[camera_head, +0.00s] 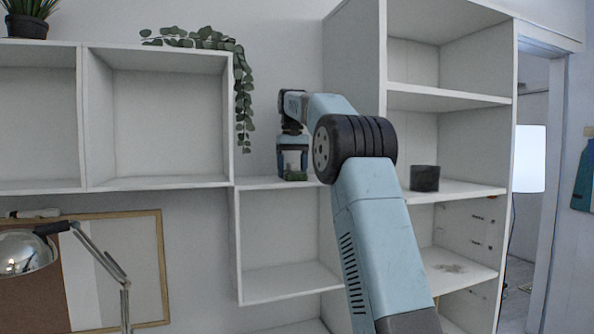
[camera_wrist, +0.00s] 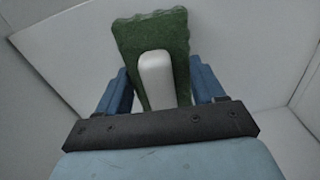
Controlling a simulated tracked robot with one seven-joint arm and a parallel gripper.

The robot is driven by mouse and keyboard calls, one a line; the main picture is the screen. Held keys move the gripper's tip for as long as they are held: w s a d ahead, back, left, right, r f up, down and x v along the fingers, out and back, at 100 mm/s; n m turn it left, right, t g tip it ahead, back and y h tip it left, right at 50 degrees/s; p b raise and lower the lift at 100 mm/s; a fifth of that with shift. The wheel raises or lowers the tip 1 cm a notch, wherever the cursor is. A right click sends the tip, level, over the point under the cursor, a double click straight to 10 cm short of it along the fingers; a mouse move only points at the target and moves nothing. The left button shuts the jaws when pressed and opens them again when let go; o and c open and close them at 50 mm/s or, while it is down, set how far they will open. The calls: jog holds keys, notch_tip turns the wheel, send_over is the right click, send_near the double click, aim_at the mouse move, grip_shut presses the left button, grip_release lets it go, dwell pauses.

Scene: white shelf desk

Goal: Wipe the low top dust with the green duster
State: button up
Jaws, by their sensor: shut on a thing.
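My gripper (camera_head: 292,158) points down over the low top (camera_head: 256,183) of the white shelf, left of the tall unit. It is shut on the green duster. In the wrist view, the pale handle of the duster (camera_wrist: 178,40) sits between the two blue fingers. In the head view, a strip of the duster's green pad (camera_head: 292,176) shows below the fingers, at or just above the low top; contact cannot be told. No dust shows on the visible part of the low top. My arm hides its right part.
A trailing plant (camera_head: 243,90) hangs just left of my gripper. The tall shelf unit (camera_head: 356,60) rises to the right. A dark cup (camera_head: 425,178) stands on its shelf, and a brownish smudge (camera_head: 450,268) marks a lower shelf. A desk lamp (camera_head: 25,250) stands at lower left.

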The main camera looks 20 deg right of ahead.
aim_at(272, 180)
jog(key=shift+a, duration=3.35)
jog(key=shift+r, duration=3)
